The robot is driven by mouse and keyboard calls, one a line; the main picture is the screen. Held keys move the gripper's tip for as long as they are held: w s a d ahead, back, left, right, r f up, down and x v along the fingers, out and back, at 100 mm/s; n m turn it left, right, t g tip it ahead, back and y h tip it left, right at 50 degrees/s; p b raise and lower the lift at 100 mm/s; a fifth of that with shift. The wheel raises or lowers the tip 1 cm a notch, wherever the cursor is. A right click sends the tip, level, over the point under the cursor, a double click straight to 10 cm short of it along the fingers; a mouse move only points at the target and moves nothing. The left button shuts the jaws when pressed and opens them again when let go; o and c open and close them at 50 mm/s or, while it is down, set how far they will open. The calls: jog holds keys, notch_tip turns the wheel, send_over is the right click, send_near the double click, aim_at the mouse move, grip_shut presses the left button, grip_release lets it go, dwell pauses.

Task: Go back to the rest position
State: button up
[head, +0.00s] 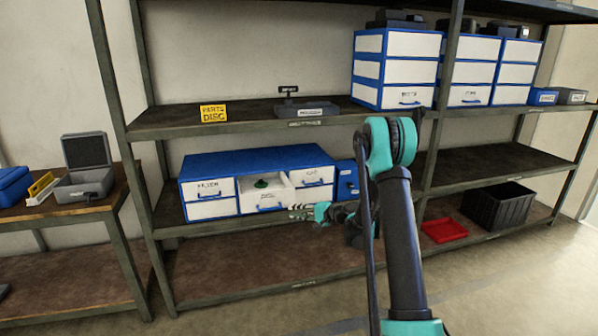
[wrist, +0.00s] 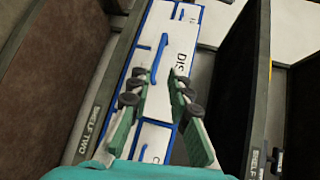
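My gripper (head: 298,211) is at the front of the blue drawer cabinet (head: 258,161) on the middle shelf, just below and right of its pulled-out drawer (head: 264,208). A small green object (head: 262,183) sits in that drawer. In the wrist view, my gripper (wrist: 157,83) has its two fingers apart with nothing between them. Behind the fingers is a white drawer front (wrist: 170,65) with blue handles and a partly hidden label starting "DIS". Whether the fingers touch the cabinet cannot be told.
A shelf board edge marked "SHELF TWO" (wrist: 88,125) runs close beside the cabinet. A blue bin (head: 347,180) stands right of the cabinet. A red tray (head: 444,230) and a black crate (head: 497,207) are lower right. Open floor (head: 520,285) lies at the front right.

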jog(key=s+d+n+g+h, duration=0.1)
jog(key=s+d+h, duration=0.3)
jog(key=s, duration=1)
jog(key=s+d+r+n+g+h, duration=0.1)
jog(key=s+d+n+h, duration=0.2)
jog(key=s+d, duration=0.7)
jog(key=s+d+n+g+h, duration=0.1)
jog(key=s+d+h, duration=0.5)
jog(key=s, duration=1.2)
jog(key=shift+d+r+n, duration=0.3)
jog(key=shift+d+n, duration=0.3)
jog(key=shift+n, duration=0.2)
